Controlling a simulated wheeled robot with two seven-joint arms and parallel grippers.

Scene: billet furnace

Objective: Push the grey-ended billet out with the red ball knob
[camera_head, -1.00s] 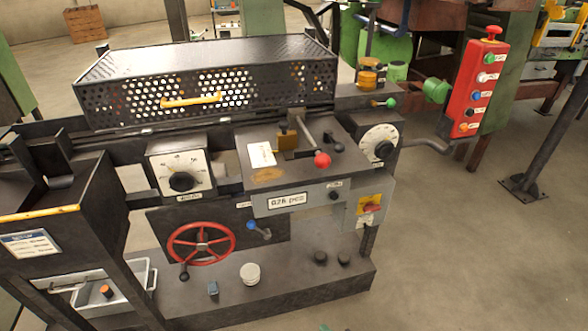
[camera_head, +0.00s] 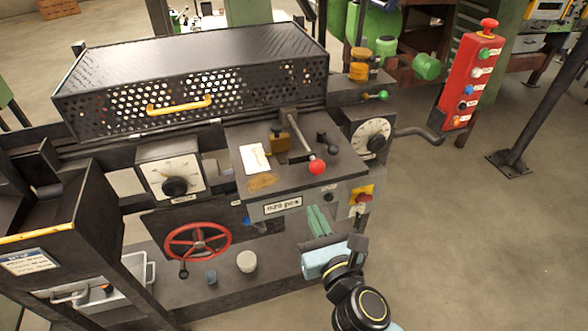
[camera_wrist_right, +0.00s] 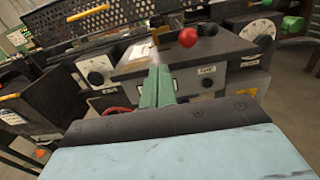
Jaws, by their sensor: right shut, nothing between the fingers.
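The red ball knob (camera_head: 317,167) is on the end of a dark lever on the machine's sloped top plate. It also shows in the right wrist view (camera_wrist_right: 188,37). My right gripper (camera_head: 318,216), with green fingers, is shut and empty. It is below and in front of the knob, apart from it, near the front panel. In the right wrist view its fingers (camera_wrist_right: 157,85) point toward the top plate. I cannot make out a grey-ended billet in either view. My left gripper is not in view.
A perforated guard with a yellow handle (camera_head: 180,104) stands behind the top plate. A red handwheel (camera_head: 198,241) is lower left. A crank (camera_head: 418,134) and a red button box (camera_head: 470,75) are at the right.

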